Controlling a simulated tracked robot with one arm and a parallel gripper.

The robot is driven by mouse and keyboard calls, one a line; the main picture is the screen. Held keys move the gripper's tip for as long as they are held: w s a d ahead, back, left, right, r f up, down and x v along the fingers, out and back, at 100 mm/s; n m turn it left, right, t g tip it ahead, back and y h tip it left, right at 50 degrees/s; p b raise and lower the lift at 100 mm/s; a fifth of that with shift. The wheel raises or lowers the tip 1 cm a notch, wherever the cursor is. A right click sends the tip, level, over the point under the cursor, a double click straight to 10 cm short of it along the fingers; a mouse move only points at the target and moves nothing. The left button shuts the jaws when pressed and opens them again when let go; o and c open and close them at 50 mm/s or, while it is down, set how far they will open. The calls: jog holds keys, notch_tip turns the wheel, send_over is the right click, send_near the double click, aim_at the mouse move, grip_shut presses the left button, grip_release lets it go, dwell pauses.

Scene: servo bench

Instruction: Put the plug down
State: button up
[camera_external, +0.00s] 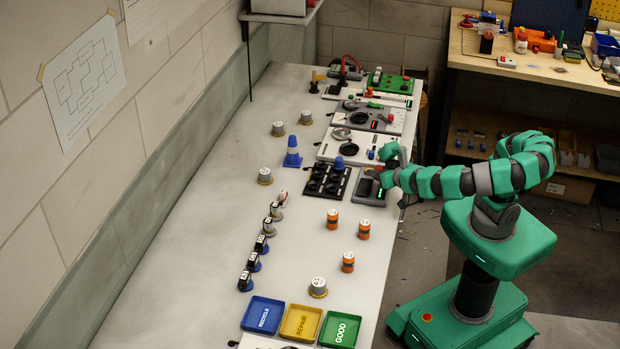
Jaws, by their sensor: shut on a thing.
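My gripper (377,173) is at the right side of the bench, low over a grey box with a dark top (369,191). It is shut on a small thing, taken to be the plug. The plug is mostly hidden by the fingers and too small to make out. I cannot tell whether it touches the box.
A black tray with round sockets (325,184) lies left of the box, with a blue part (338,164) on it. White and green test boards (349,147) stand behind. Orange cylinders (332,219) and blue, yellow and green trays (301,322) are in front.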

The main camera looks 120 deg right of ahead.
jog(key=w+a+r+n+t+y+p, duration=0.1)
jog(key=w+a+n+t+y, duration=0.2)
jog(key=w+a, duration=0.4)
jog(key=w+a+r+n+t+y+p, duration=0.1)
jog(key=w+a+n+t+y+p, duration=0.1)
jog(key=w+a+n, duration=0.4)
jog(key=w+a+r+n+t+y+p, duration=0.1)
jog(key=w+a+n+t+y, duration=0.3)
jog(key=w, duration=0.7)
jog(key=shift+a+r+n+t+p, duration=0.25)
jog(key=shift+a+t, duration=0.4)
jog(key=shift+a, duration=0.4)
jog(key=shift+a+r+n+t+p, duration=0.1)
jog(key=shift+a+t+p, duration=0.2)
jog(key=shift+a+t, duration=0.55)
jog(key=shift+a, duration=0.1)
